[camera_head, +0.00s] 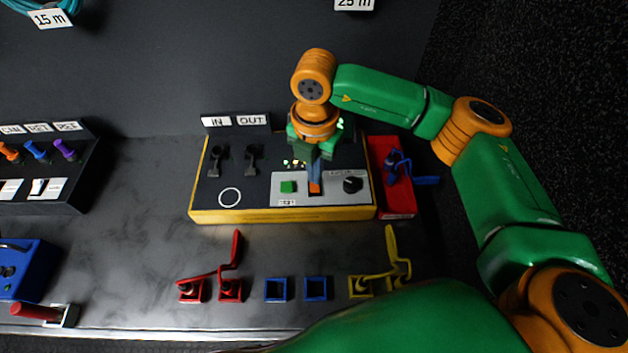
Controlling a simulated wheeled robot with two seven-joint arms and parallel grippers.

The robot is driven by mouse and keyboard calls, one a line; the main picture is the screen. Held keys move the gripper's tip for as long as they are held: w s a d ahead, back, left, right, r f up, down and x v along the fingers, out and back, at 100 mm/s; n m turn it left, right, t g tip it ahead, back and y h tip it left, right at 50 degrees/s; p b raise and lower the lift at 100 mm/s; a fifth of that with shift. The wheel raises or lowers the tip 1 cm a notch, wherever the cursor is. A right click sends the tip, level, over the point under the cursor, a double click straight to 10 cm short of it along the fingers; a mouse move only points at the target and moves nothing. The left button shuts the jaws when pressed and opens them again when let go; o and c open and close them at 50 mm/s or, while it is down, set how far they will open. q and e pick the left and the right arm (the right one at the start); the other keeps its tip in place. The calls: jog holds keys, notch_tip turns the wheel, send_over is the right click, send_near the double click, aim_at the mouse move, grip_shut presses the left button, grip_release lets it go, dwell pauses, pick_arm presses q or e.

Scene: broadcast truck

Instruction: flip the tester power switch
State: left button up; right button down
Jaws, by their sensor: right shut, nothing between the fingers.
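The tester (215,212) is a yellow-edged box with a dark top, in the middle of the head view. Its grey panel (285,200) carries a green button (288,186), an orange switch (315,187) in a dark slot, and a black knob (352,184). My right gripper (314,181) is shut and empty, pointing down. Its fingertips are at the orange switch and hide its upper part. I cannot tell whether they touch it. My left gripper is not in view.
IN and OUT labels (235,120) stand behind the tester. A red block with a blue clamp (397,205) adjoins its right side. Red, blue and yellow square sockets (277,289) line the front of the bench. A rack of coloured plugs (40,190) and a blue box (22,268) are at left.

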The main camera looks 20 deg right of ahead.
aim_at(315, 188)
jog(key=shift+f+b, duration=1.1)
jog(key=shift+f, duration=0.1)
dwell(1.0)
jog(key=shift+s, duration=0.1)
notch_tip(315, 188, up, 7)
jog(key=p, duration=0.5)
